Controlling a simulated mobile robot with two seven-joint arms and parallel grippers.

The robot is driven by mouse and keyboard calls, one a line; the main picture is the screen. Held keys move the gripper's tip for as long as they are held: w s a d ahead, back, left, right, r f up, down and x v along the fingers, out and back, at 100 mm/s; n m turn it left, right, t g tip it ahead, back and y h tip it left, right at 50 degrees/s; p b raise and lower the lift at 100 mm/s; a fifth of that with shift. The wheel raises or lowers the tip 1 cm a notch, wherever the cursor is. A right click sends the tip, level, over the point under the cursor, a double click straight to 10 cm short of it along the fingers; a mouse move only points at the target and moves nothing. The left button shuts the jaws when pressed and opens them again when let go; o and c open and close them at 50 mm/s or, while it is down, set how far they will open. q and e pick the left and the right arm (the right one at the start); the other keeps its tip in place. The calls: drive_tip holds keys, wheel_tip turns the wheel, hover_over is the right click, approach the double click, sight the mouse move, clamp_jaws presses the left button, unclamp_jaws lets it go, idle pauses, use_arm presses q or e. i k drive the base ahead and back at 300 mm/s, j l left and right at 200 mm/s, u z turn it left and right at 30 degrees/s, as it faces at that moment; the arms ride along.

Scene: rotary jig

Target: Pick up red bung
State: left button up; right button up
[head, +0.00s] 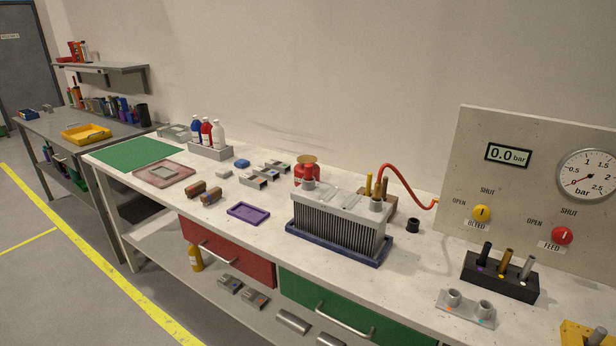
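I cannot make out a red bung for certain. A red rounded container (304,175) with a brass-coloured top stands on the bench behind the finned metal block (338,222), which partly hides it. The block sits in a dark blue tray (375,262) and has short grey ports (376,204) on top. A small black ring-like piece (413,226) lies on the bench to the right of the block. Neither of my grippers is in view.
A red hose (400,174) runs to a gauge panel (540,130) at the right. A purple tray (248,212) lies left of the block. The front bench edge is mostly clear.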

sight(308, 167)
drive_tip(key=i+j+z, duration=0.1)
drive_tip(key=i+j, duration=0.35)
drive_tip(key=j, duration=0.25)
drive_tip(key=i+j+z, duration=0.25)
drive_tip(key=i+j, duration=0.15)
drive_tip(key=j, duration=0.3)
drive_tip(key=i+j+z, duration=0.1)
drive_tip(key=j, duration=0.3)
drive_tip(key=i+j, duration=0.3)
drive_tip(key=j+z, duration=0.05)
drive_tip(key=j, duration=0.05)
